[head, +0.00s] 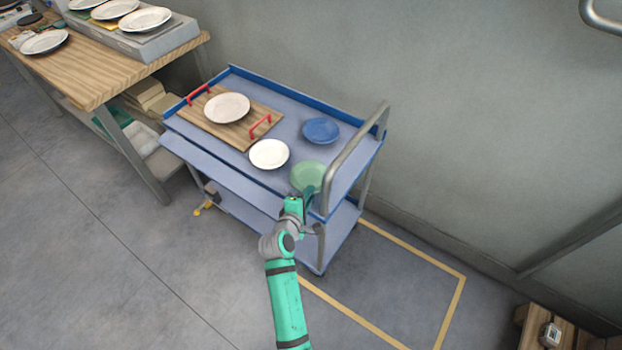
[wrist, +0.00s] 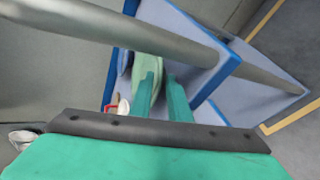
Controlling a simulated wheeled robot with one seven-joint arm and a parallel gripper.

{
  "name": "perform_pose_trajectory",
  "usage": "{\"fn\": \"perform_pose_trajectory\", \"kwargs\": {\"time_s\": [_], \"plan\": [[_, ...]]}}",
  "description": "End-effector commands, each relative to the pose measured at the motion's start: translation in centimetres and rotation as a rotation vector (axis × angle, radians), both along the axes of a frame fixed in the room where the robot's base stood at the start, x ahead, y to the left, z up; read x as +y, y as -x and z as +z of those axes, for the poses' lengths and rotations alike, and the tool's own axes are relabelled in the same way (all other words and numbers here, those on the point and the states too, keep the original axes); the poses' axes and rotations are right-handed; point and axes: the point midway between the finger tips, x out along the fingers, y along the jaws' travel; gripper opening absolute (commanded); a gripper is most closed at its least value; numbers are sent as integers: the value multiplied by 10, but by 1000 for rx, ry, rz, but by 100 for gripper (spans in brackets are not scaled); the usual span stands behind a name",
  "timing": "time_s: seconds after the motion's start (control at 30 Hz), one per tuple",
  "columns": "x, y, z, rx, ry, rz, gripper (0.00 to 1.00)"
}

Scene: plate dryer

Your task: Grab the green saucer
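The pale green saucer (head: 307,175) lies on the top shelf of the blue cart, near its right front corner by the metal handle. My gripper (head: 308,192) is at the saucer's near edge in the head view. In the wrist view the two green fingers (wrist: 161,80) stand apart with a gap between them. The saucer (wrist: 147,66) shows just past the fingertips, mostly behind the left finger. I cannot tell whether its rim lies between the fingers or touches them.
The cart's metal handle (head: 352,158) rises close to my gripper and crosses the wrist view (wrist: 130,30). A white saucer (head: 269,154) and a blue plate (head: 321,130) lie nearby. A wooden tray (head: 198,122) with red handles holds a white plate (head: 227,108).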

Motion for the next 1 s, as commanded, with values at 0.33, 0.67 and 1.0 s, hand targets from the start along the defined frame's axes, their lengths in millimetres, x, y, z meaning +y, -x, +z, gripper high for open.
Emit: {"fn": "perform_pose_trajectory", "kwargs": {"time_s": [0.33,0.67,1.0], "plan": [[0,-1,-1,1,-1,1,0],[0,-2,0,-1,0,1,0],[0,-2,50,-6,-2,1,0]]}}
